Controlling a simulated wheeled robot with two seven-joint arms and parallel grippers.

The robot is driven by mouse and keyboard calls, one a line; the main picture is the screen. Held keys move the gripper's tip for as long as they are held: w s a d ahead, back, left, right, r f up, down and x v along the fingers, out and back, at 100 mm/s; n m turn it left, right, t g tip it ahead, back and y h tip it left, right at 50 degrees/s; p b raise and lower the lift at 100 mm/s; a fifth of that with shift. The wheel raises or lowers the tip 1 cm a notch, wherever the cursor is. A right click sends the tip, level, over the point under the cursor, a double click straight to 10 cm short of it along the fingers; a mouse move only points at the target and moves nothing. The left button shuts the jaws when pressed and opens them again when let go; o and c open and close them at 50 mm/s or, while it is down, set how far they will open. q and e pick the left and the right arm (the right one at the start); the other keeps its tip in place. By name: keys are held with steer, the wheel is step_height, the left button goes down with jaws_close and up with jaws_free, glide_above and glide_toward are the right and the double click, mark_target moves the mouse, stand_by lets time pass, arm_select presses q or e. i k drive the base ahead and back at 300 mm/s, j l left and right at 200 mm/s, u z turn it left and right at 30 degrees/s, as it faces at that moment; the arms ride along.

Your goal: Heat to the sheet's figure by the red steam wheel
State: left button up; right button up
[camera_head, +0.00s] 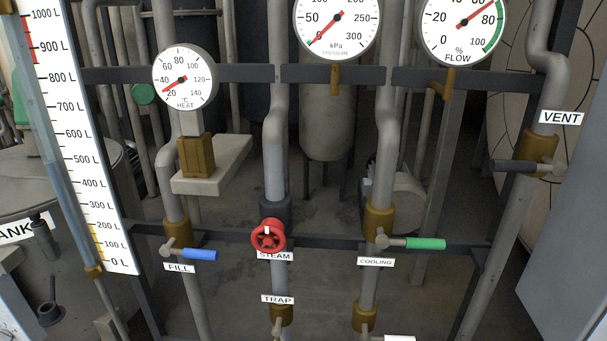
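The red steam wheel (268,236) sits on the middle pipe, with a white mark near the top of its rim. The STEAM label (275,256) is just below it and partly covered. The HEAT gauge (185,78) is at upper left; its red needle points lower left, between 20 and 40 °C. The kPa gauge (337,18) is cut by the top edge; its needle points lower left, near the bottom of its scale. No sheet with a figure shows. Neither of my grippers is in view.
The blue FILL lever (199,254) and green COOLING lever (425,244) stick out to the right on either side of the wheel. The VENT valve (527,166) is at right. The FLOW gauge (463,22) reads between 60 and 80%. A litre scale (80,130) stands at left.

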mark_target(271, 231)
steer(key=k+l+z, duration=0.15)
steer(key=l+z, duration=0.2)
steer(key=l, duration=0.15)
steer(key=k+l+z, duration=0.1)
steer(key=l+z, duration=0.25)
steer(key=l, duration=0.15)
steer(key=l+z, duration=0.35)
steer(key=l, duration=0.2)
steer(key=u, duration=2.1)
steer(key=j, duration=0.05)
